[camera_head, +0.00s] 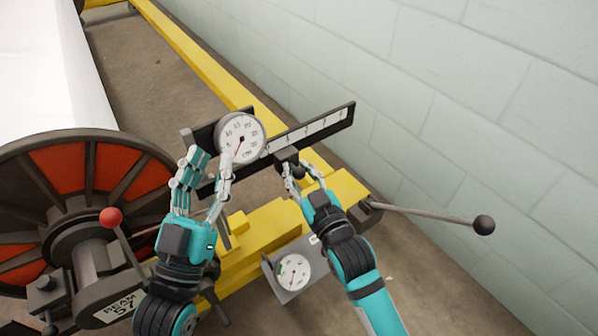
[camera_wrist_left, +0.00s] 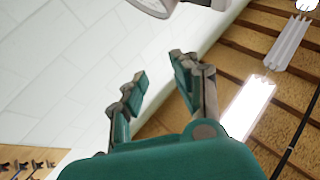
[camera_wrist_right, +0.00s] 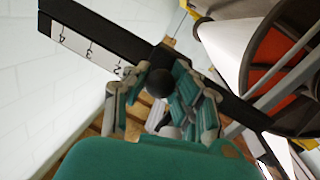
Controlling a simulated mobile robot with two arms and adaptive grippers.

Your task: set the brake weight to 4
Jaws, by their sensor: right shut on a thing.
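The brake weight is a dark block (camera_head: 284,159) on the white numbered scale bar (camera_head: 322,127). My right gripper (camera_head: 303,178) is shut on its round black knob, which shows in the right wrist view (camera_wrist_right: 160,83). There the block sits just beside the 2 mark, with 3 and 4 further out toward the bar's free end. The part of the scale behind the block is hidden. My left gripper (camera_head: 208,168) is open and empty, with its fingers apart in the left wrist view (camera_wrist_left: 160,85), just below the round dial (camera_head: 240,139).
A second gauge (camera_head: 294,272) sits low on a grey plate. A lever with a black ball (camera_head: 483,225) sticks out right. A red-knobbed lever (camera_head: 111,217) stands by the beam wheel (camera_head: 62,165) at left. The block wall (camera_head: 480,110) is behind the bar.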

